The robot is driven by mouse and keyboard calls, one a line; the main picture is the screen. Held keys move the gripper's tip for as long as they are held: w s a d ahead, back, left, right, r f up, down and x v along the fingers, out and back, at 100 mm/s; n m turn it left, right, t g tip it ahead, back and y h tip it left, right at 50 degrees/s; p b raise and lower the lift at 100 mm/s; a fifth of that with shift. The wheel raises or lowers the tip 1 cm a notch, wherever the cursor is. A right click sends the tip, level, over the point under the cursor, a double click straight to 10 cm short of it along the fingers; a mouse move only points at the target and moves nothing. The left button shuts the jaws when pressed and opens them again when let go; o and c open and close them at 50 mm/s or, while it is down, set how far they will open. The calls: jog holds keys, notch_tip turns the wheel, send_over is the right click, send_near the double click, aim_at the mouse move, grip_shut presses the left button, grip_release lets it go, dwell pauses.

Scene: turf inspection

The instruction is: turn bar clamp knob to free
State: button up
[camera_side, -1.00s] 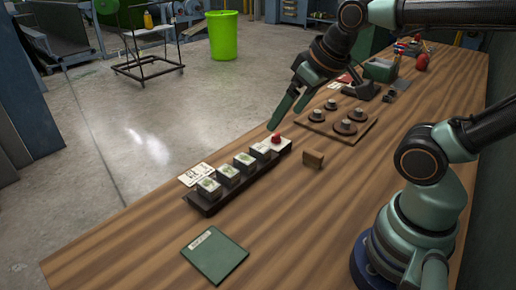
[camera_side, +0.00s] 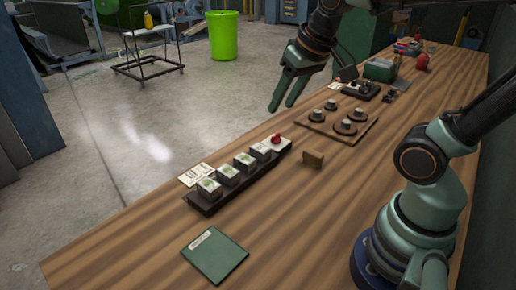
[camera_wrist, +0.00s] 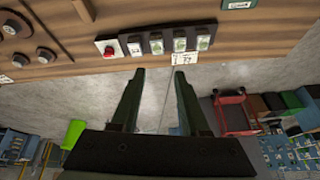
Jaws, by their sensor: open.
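A red knob (camera_side: 276,139) sits on a pale block at the far end of a long dark tray (camera_side: 208,207); I take it to be the bar clamp knob. Several pale blocks with green tops (camera_side: 228,172) stand in a row along the tray. In the wrist view the red knob (camera_wrist: 109,50) is beyond and left of my fingertips. My gripper (camera_side: 281,107) is open and empty, in the air above and apart from the knob, its fingers pointing down. Both fingers show in the wrist view (camera_wrist: 160,72), with only floor between them. The knob's turned position is too small to tell.
A wooden board with several round dark pieces (camera_side: 350,127) lies right of the tray. A small brown block (camera_side: 313,159) stands between them. A green booklet (camera_side: 215,256) lies nearer the front, and a printed card (camera_side: 196,174) is beside the tray. The table's left edge is close to the tray.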

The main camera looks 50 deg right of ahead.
jog(key=w+d+f+m+g, duration=0.1)
jog(key=w+d+m+g, duration=0.1)
jog(key=w+d+m, duration=0.65)
jog(key=m+g, duration=0.3)
jog(key=m, duration=0.4)
send_near(276, 134)
notch_tip(276, 134, down, 8)
jog(key=shift+s+f, duration=0.15)
jog(key=shift+f, duration=0.1)
grip_shut()
